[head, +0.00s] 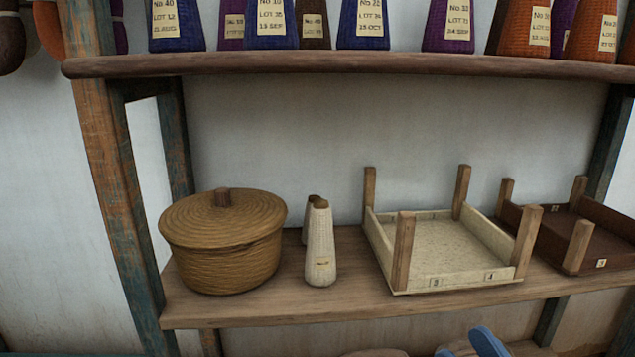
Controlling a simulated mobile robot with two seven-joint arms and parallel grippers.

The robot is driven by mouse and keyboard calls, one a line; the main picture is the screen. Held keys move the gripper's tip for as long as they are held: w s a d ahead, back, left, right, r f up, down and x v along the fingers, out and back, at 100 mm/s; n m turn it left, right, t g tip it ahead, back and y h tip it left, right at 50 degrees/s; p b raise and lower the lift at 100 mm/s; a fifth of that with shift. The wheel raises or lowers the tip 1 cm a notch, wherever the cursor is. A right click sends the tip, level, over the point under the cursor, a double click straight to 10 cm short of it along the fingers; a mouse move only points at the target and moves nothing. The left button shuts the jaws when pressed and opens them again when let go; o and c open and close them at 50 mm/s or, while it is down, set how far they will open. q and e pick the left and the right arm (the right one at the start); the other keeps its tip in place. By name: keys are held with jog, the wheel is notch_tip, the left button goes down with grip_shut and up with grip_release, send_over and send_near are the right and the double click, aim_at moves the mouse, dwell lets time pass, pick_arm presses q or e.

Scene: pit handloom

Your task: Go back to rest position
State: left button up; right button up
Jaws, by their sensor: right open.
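My left gripper is not in view.
The lower shelf (350,298) holds a lidded basket (222,255), pale cones (320,250), a cream tray (455,281) with corner posts, and a dark brown tray (600,238). Labelled yarn cones (270,28) stand on the upper shelf (400,64). A worn post (115,170) stands left.

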jog(key=s+a+f+m+g+h, duration=0.35)
jog(key=a+f+m, duration=0.2)
jog(key=f, duration=0.35)
pick_arm(q)
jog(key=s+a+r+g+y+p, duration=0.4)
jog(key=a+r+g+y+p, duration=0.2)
jog(key=p, duration=3.2)
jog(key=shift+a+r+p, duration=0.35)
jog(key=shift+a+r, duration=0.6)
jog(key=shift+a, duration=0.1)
pick_arm(e)
jog(key=s+d+r+g+h, duration=0.5)
jog(key=d+r+g+h, duration=0.1)
jog(key=shift+d, duration=0.35)
